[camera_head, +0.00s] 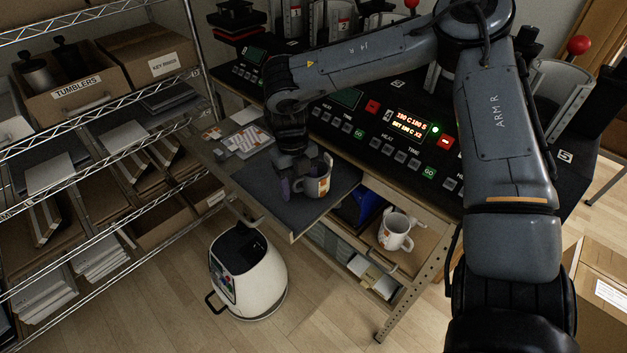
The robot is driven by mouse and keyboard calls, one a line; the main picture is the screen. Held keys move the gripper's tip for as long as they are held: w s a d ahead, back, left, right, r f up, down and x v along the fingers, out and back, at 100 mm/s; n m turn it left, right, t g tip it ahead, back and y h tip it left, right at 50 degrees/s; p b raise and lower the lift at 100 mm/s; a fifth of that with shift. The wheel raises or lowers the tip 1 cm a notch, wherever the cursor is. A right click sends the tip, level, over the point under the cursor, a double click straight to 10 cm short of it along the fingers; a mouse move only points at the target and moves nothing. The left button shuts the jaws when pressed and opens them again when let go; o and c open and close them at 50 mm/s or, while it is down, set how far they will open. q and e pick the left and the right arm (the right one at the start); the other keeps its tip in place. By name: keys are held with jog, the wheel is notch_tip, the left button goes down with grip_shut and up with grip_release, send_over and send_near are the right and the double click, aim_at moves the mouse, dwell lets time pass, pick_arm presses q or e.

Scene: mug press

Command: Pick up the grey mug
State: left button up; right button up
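A grey mug (318,186) with an orange and white print stands upright on the dark mat (265,190) of the bench. My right gripper (293,184) points down at the mug's left side, with its fingers at or very close to the mug's wall. One fingertip shows left of the mug. The other is hard to make out against the mug, so I cannot tell whether the fingers grip it. My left gripper is out of view.
A white mug (396,231) stands in the open compartment below the bench top. The black press panel (380,135) runs behind the mat. Printed sheets (243,140) lie at the back left. A wire shelf (100,130) stands left, and a white bin-like machine (262,278) stands on the floor.

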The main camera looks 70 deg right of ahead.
jog(key=c, duration=1)
